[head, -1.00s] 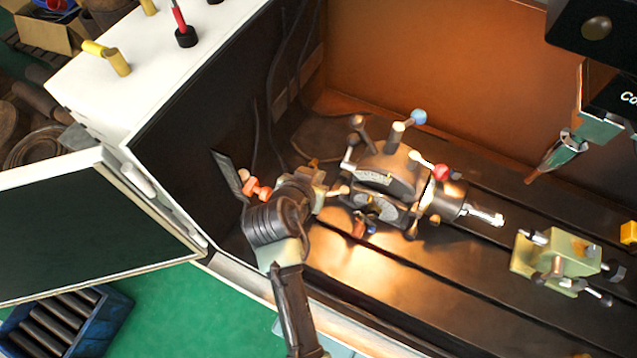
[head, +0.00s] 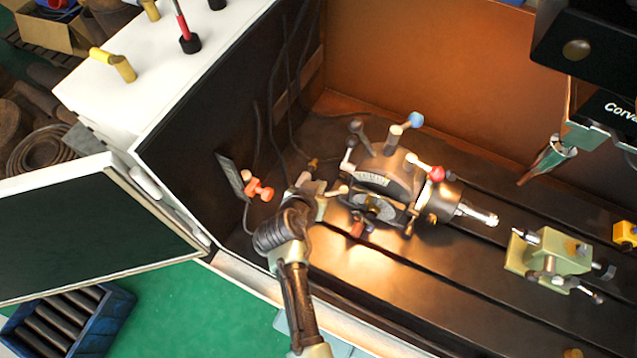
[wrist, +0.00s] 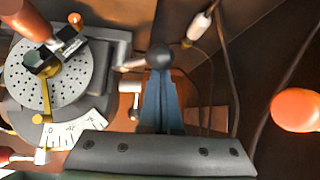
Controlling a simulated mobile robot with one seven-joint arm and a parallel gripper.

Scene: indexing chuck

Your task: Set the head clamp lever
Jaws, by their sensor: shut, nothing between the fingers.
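The indexing head (head: 385,180) stands on the slotted table, with several levers around it. One lever has a blue knob (head: 416,119) and one a red knob (head: 437,173). My gripper (head: 325,192) is at its left side, close to a pale lever end. In the wrist view my shut, empty fingers (wrist: 159,85) point at a dark ball knob (wrist: 160,57), which overlaps their tips; I cannot tell if they touch. A short grey lever (wrist: 130,95) is just left of the fingers. I cannot tell for sure which lever is the head clamp lever.
The holed index plate (wrist: 50,78) and graduated scale (wrist: 75,130) are left of my fingers. An orange knob (wrist: 297,110) is at right in the wrist view. A green tailstock (head: 550,255) stands on the table at right. The open door (head: 90,235) is at left.

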